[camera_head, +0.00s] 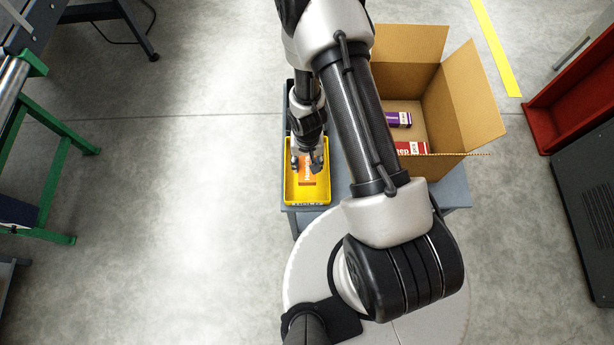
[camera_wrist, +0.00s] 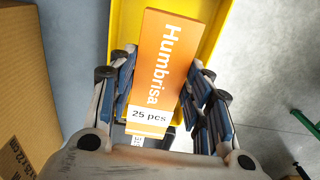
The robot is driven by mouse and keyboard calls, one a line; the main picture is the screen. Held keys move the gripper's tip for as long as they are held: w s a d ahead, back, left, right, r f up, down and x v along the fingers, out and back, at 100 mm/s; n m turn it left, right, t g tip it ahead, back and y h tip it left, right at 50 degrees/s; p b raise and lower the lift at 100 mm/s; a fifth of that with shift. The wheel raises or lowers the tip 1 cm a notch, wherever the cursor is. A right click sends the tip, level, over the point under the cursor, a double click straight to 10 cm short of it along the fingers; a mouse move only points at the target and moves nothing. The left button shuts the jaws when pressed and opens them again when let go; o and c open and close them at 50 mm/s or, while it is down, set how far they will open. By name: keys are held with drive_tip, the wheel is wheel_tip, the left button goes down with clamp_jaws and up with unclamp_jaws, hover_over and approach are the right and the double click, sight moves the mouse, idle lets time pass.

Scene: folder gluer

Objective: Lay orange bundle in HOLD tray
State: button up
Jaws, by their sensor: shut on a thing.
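The orange bundle (camera_wrist: 160,65), printed "Humbrisa" and "25 pcs", is between the fingers of my gripper (camera_wrist: 160,90) in the wrist view. My gripper is shut on it. The yellow HOLD tray (camera_wrist: 214,30) lies under and behind the bundle there. In the head view my gripper (camera_head: 308,165) points down into the HOLD tray (camera_head: 307,201), with the orange bundle (camera_head: 308,183) over the tray's floor and inside its outline. I cannot tell whether the bundle touches the floor. The tray's far end is partly hidden by my arm.
An open cardboard box (camera_head: 470,95) stands right of the tray on the same grey table (camera_head: 455,188), holding a purple pack (camera_head: 398,119) and a red pack (camera_head: 411,148). A green-framed stand (camera_head: 55,185) is at the left, a red bin (camera_head: 570,95) at the right. The floor left of the tray is clear.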

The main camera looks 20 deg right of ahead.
drive_tip(key=shift+f+b, duration=3.2)
drive_tip(key=shift+f, duration=0.6)
drive_tip(key=shift+f, duration=0.15)
drive_tip(key=o, duration=1.1)
